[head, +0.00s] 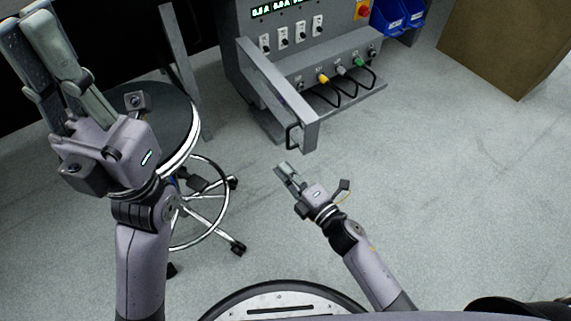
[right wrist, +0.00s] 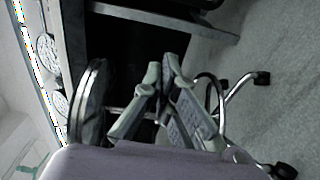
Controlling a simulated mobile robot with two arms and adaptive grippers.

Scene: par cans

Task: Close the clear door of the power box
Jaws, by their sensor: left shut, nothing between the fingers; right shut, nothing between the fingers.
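The grey power box (head: 300,62) stands on the floor at the top middle of the head view. Its door (head: 282,97), with a grey frame, is swung open and sticks out toward me. A dark handle (head: 292,137) is on the door's near end. My right gripper (head: 283,168) is shut and empty, just below the handle in the picture and apart from the door. Its fingers also show in the right wrist view (right wrist: 163,68). My left gripper (head: 24,20) is shut and empty, raised at the upper left, far from the door.
A round stool (head: 182,108) with a wheeled base stands left of the door, partly behind my left arm. Blue bins (head: 398,16) and a brown box (head: 508,42) are at the upper right. Cables with coloured plugs (head: 340,80) hang on the box front. The floor right of the door is clear.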

